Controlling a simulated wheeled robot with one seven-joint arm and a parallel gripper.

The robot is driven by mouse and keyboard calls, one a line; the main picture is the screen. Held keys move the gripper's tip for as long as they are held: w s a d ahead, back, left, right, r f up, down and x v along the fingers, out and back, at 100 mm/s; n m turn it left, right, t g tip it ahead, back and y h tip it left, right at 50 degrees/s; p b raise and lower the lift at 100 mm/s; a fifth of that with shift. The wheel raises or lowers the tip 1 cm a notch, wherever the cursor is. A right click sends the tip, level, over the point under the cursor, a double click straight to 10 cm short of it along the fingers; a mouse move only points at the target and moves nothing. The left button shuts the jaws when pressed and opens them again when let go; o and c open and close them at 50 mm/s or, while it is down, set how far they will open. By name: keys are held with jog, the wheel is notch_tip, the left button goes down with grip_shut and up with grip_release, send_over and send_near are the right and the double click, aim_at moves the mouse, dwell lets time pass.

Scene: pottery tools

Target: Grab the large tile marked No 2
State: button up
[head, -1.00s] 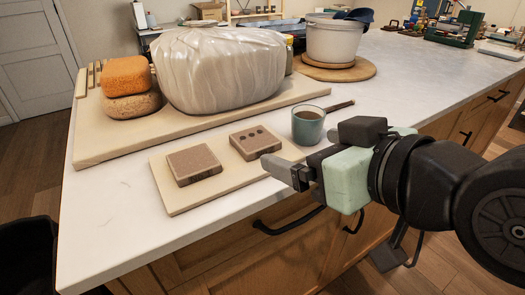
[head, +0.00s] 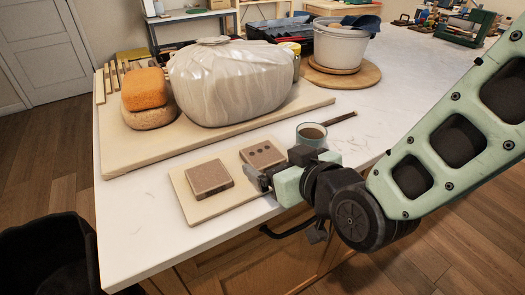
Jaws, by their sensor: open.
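Two brown square tiles lie flat on a small pale board near the counter's front edge. The left tile (head: 208,178) has a plain-looking top and looks slightly larger. The right tile (head: 262,153) has a row of dark round spots on top. No number is legible on either. My gripper (head: 257,180) is open and empty, with its fingers pointing left over the board's right front part. It is just in front of the right tile and right of the left tile, apart from the left one. It hides part of the board and may cover the right tile's near edge.
The small board (head: 196,214) lies on a white counter (head: 150,235). A teal cup (head: 311,134) with a stick stands close behind my gripper. Behind are a large wrapped lump (head: 228,85), an orange sponge (head: 144,88) and a pale bucket (head: 340,47). The counter's front left is clear.

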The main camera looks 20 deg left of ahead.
aim_at(260, 152)
jog(key=shift+p+x, duration=0.7)
jog(key=shift+x, duration=2.8)
jog(key=shift+d+f, duration=0.1)
jog(key=shift+d, duration=0.1)
